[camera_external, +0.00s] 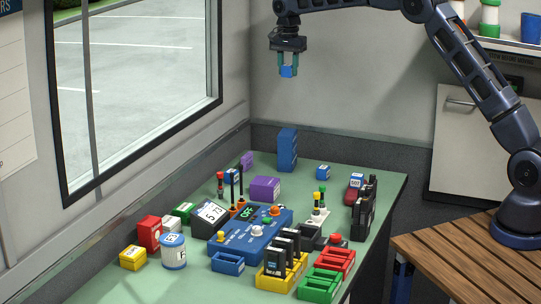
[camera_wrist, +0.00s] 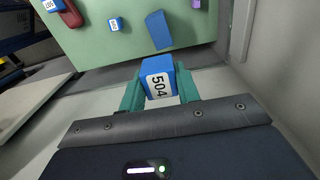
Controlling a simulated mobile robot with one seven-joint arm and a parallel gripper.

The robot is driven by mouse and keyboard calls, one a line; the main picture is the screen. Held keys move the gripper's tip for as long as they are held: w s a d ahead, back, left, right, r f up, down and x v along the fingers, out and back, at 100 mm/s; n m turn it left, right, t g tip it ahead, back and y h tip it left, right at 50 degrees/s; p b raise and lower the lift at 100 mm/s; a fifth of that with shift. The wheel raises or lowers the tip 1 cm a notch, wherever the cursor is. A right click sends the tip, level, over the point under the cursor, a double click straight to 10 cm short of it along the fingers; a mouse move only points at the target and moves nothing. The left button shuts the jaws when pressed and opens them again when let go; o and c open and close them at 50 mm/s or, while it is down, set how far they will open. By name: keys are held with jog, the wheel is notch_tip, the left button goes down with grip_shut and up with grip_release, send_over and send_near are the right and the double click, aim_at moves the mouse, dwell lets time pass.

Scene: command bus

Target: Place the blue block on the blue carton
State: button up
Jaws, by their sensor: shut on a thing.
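My gripper (camera_external: 288,66) is high above the far end of the green table, with its green fingers shut on a blue block (camera_external: 288,72). In the wrist view the fingers (camera_wrist: 160,92) hold the blue block (camera_wrist: 157,76), whose white label reads 504. A tall blue box (camera_external: 287,150), which looks like the blue carton, stands upright at the table's far edge, below my gripper and apart from it. It also shows in the wrist view (camera_wrist: 158,30). A smaller blue block with a white label (camera_external: 322,172) sits to its right, also in the wrist view (camera_wrist: 115,24).
The green table (camera_external: 345,172) holds a blue control box (camera_external: 250,240), a purple box (camera_external: 264,190), a yellow tray (camera_external: 270,283), a red tray (camera_external: 335,262) and a green tray (camera_external: 320,286). A window (camera_external: 140,80) is at left. The air around my gripper is clear.

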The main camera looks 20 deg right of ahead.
aim_at(288, 132)
notch_tip(288, 132, down, 19)
jog(key=shift+r, duration=0.1)
dwell(0.5)
jog(key=o, duration=1)
jog(key=shift+c, duration=0.2)
notch_tip(288, 132, up, 12)
